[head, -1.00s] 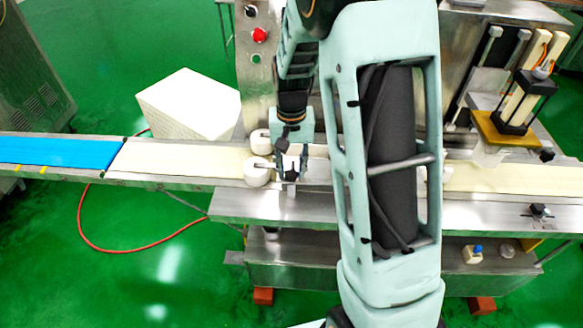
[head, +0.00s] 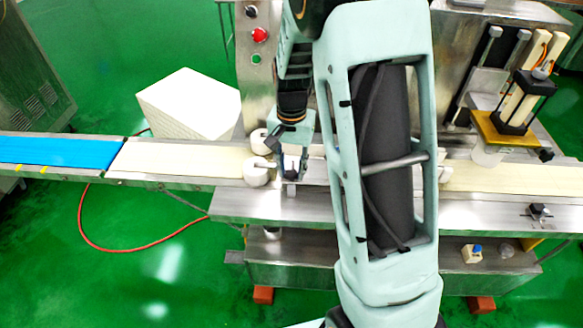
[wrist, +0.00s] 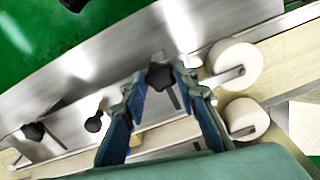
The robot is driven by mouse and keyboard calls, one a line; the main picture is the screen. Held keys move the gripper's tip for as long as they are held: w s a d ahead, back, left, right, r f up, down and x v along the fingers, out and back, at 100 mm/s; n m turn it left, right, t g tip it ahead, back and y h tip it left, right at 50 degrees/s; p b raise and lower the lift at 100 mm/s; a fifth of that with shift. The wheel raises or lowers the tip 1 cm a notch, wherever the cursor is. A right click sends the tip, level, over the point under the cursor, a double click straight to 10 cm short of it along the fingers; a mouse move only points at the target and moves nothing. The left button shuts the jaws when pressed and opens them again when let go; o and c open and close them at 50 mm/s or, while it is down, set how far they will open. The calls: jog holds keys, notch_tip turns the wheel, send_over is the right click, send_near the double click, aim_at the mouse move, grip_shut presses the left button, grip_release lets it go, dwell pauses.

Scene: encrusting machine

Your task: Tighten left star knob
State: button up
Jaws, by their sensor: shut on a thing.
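The left star knob (wrist: 160,75) is a small black knob on a thin metal stem, seen in the wrist view between the fingertips of my gripper (wrist: 160,72). The blue fingers are shut on it from both sides. In the head view my gripper (head: 292,172) reaches down to the dark knob (head: 291,177) at the front edge of the conveyor, just right of the white rollers. The fingers partly cover the knob there.
Two white rollers (wrist: 236,62) stand close to the gripper. More black knobs (wrist: 93,123) sit along the same metal rail. A blue belt (head: 60,152) lies at the far left and a white box (head: 190,103) behind the conveyor. My forearm hides the conveyor's middle.

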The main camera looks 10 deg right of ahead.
aim_at(292, 173)
jog(key=o, duration=1.2)
jog(key=shift+c, duration=0.2)
jog(key=shift+r, duration=0.1)
notch_tip(292, 173, up, 12)
